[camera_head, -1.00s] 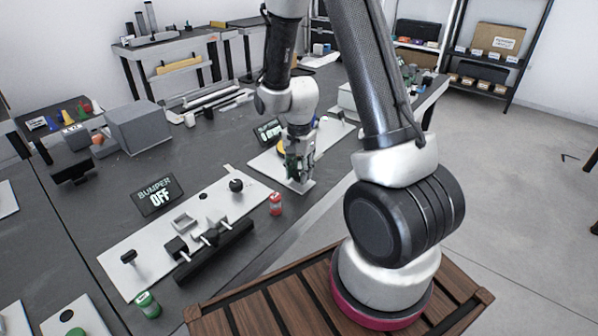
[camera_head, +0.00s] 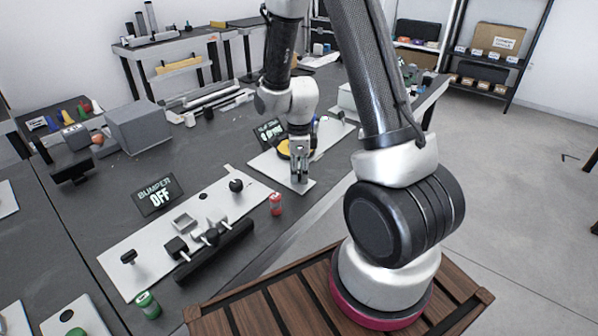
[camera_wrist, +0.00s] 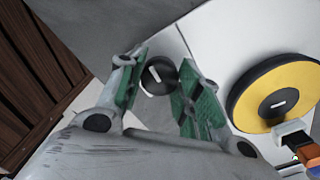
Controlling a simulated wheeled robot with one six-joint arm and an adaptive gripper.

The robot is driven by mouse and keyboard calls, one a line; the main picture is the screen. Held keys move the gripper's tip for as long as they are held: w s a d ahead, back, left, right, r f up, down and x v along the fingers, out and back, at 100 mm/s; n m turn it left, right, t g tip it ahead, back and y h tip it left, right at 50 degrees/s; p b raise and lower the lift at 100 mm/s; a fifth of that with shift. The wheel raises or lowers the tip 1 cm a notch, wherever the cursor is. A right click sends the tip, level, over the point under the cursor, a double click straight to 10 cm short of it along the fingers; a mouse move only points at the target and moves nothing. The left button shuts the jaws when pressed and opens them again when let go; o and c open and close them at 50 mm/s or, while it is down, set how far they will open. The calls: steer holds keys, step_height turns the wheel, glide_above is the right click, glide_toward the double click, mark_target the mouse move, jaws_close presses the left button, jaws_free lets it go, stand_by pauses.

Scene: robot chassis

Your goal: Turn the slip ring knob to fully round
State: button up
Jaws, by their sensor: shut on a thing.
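The knob (camera_wrist: 158,76), a small round black cap with a white line on top, sits on a pale plate in the wrist view. My gripper (camera_wrist: 162,70) is shut on it, with one green-padded finger on each side. The white line runs roughly up and down in that view, slightly tilted. A yellow disc with a black rim (camera_wrist: 279,98) lies to the right of the knob, with a small white mark at its centre. In the head view my gripper (camera_head: 300,177) points down at the near end of the pale plate (camera_head: 266,165) and hides the knob.
A dark display (camera_head: 268,129) behind the yellow disc is partly hidden by my arm. Nearer stands a plate with black fittings (camera_head: 113,259) and a "BUMPER OFF" sign (camera_head: 158,194). A red can-like object (camera_head: 276,204) stands close by on the table.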

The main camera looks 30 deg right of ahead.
mark_target(299, 172)
steer(key=m, duration=0.5)
steer(key=shift+w+m, duration=0.1)
steer(key=shift+m, duration=0.2)
steer(key=m, duration=0.5)
steer(key=shift+m, duration=0.3)
steer(key=o, duration=1)
steer(key=shift+o, duration=0.2)
steer(key=shift+r, duration=0.1)
step_height(299, 172, up, 12)
